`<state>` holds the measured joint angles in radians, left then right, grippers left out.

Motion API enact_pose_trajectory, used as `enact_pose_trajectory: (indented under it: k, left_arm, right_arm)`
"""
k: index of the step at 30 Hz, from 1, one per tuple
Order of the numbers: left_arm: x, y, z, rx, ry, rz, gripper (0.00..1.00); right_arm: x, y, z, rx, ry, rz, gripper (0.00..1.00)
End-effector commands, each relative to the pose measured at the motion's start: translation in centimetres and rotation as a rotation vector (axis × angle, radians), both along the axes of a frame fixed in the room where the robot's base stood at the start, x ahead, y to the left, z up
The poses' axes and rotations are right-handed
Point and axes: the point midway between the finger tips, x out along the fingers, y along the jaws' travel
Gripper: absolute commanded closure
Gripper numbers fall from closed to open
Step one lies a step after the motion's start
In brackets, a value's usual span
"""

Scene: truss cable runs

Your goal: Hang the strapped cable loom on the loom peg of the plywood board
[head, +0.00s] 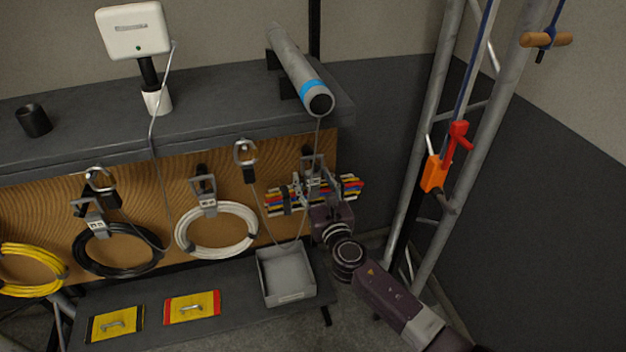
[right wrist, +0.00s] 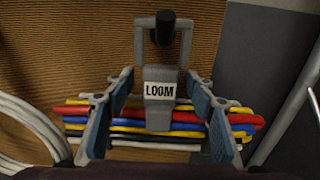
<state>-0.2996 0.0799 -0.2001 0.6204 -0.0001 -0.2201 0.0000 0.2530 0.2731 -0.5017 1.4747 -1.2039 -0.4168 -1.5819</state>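The loom is a bundle of coloured cables (head: 352,186) lying level against the plywood board (head: 165,175). In the right wrist view the cables (right wrist: 75,122) carry a grey strap block (right wrist: 160,97) marked LOOM, with a square loop above it. The dark round end of the loom peg (right wrist: 165,28) shows within this loop, overlapping its top bar, so the peg appears to pass through. My right gripper (head: 314,184) is at the loom. In the wrist view its blue-padded fingers (right wrist: 158,85) stand either side of the block with gaps. My left gripper is out of view.
A white cable coil (head: 217,230), a black coil (head: 118,250) and a yellow coil (head: 32,270) hang left of the loom. A grey tray (head: 286,275) sits below on the lower shelf. A metal truss (head: 433,150) stands to the right. A grey tube (head: 298,68) lies above.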

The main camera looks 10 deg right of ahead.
Motion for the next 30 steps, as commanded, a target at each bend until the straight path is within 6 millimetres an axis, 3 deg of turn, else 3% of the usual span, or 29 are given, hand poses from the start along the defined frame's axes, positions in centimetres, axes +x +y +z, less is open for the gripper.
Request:
enact_pose_trajectory:
  k: [7,11,24,30]
  left_arm:
    - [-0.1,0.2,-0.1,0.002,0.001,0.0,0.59]
    - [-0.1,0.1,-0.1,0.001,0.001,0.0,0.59]
    - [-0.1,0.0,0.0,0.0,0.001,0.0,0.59]
    - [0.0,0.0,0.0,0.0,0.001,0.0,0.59]
  right_arm:
    - [-0.4,0.0,-0.7,0.0,0.011,0.0,0.5]
    - [-1.6,-0.1,-0.6,0.0,0.009,0.001,0.5]
    - [-10.0,-0.3,-0.3,0.0,0.005,0.001,0.5]
    - [-11.8,-0.4,-0.1,0.001,0.002,0.0,0.5]
